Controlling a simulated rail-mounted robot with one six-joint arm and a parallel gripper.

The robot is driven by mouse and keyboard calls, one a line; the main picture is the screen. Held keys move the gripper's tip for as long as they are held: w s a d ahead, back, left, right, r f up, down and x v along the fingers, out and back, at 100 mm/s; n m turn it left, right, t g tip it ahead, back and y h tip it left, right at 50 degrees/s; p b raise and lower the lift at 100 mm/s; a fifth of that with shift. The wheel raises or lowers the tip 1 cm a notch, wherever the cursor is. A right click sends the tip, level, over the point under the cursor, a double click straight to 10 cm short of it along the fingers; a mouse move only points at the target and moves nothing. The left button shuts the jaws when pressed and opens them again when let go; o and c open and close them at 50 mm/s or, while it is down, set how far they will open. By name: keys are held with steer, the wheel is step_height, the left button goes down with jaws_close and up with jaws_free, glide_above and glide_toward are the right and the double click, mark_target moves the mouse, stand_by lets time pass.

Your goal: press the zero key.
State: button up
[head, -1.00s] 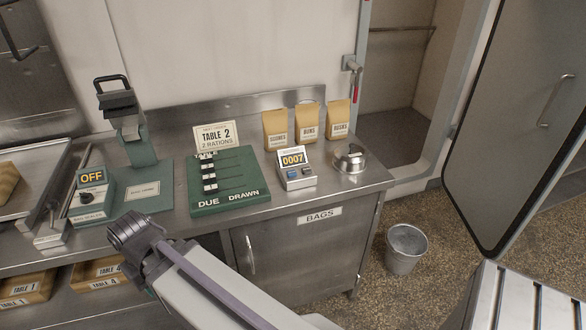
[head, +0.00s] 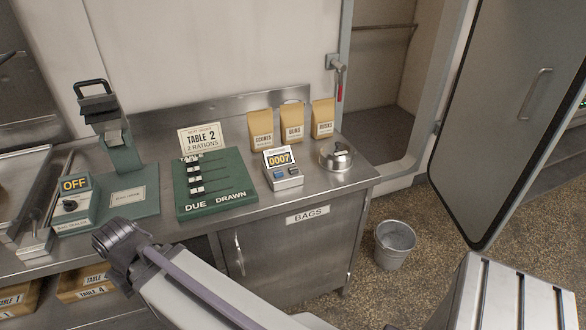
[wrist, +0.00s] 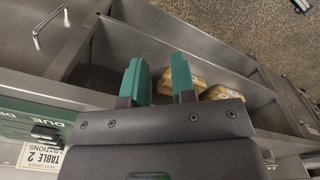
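The counter device (head: 282,172) stands on the steel worktop in the head view, its display reading 0007. The wrist view does not show the device.

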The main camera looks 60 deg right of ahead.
jaws_close()
stand_by(1.4)
